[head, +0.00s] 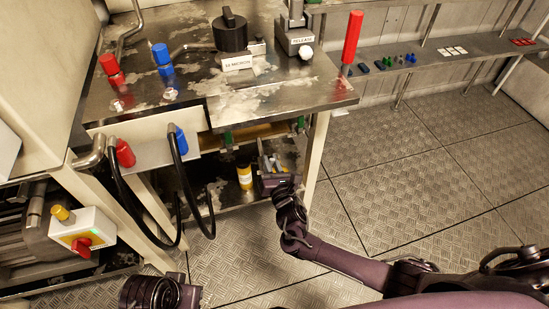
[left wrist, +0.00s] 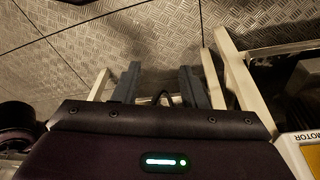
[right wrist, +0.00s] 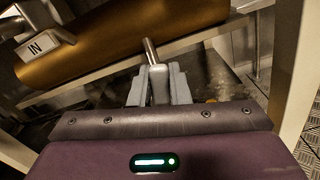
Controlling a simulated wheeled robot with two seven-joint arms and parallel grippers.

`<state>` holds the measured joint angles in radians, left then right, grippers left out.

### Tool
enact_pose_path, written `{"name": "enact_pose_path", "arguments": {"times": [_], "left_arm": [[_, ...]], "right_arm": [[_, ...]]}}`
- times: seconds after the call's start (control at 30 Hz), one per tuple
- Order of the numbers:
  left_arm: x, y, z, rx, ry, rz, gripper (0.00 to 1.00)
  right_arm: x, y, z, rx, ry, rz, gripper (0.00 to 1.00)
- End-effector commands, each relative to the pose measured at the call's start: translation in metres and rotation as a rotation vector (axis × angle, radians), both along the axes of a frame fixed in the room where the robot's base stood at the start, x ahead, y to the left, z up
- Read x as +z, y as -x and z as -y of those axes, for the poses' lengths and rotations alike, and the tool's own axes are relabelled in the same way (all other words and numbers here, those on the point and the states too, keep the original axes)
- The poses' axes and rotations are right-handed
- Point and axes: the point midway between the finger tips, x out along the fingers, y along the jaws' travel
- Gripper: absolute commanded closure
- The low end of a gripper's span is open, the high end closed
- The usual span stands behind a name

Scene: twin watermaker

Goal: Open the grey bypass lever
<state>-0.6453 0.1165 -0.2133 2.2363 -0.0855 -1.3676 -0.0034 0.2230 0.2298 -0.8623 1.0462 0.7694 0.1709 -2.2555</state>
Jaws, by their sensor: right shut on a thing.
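In the right wrist view the grey bypass lever (right wrist: 150,48) is a short metal bar sticking up from between my right fingers, in front of a brass cylinder (right wrist: 120,42). My right gripper (right wrist: 158,75) is shut on the lever, and the fingers hide its lower part. In the head view my right gripper (head: 272,166) is under the right end of the metal bench, where the lever cannot be made out. My left gripper (left wrist: 160,80) is open and empty above the floor, with its two fingers well apart. Its fingers do not show in the head view.
The metal bench (head: 230,100) with red and blue fittings is above my right gripper. A bench leg (head: 317,145) stands just right of it. A yellow bottle (head: 244,177) is left of it. Black hoses (head: 130,200) hang at the left. The floor (head: 420,130) at right is clear.

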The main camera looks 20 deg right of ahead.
Motion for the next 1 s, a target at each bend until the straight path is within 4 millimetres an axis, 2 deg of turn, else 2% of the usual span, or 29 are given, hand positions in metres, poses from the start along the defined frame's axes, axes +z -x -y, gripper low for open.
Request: {"name": "enact_pose_path", "arguments": {"times": [0.4,1.0], "left_arm": [[0.009,0.008,-0.016,0.033,-0.043,-0.085,0.62],[0.009,0.009,-0.019,0.038,-0.051,-0.101,0.62]], "right_arm": [[0.002,0.0,-0.01,-0.001,0.212,0.007,1.0],[0.001,0.0,-0.012,-0.001,0.246,0.007,1.0]]}}
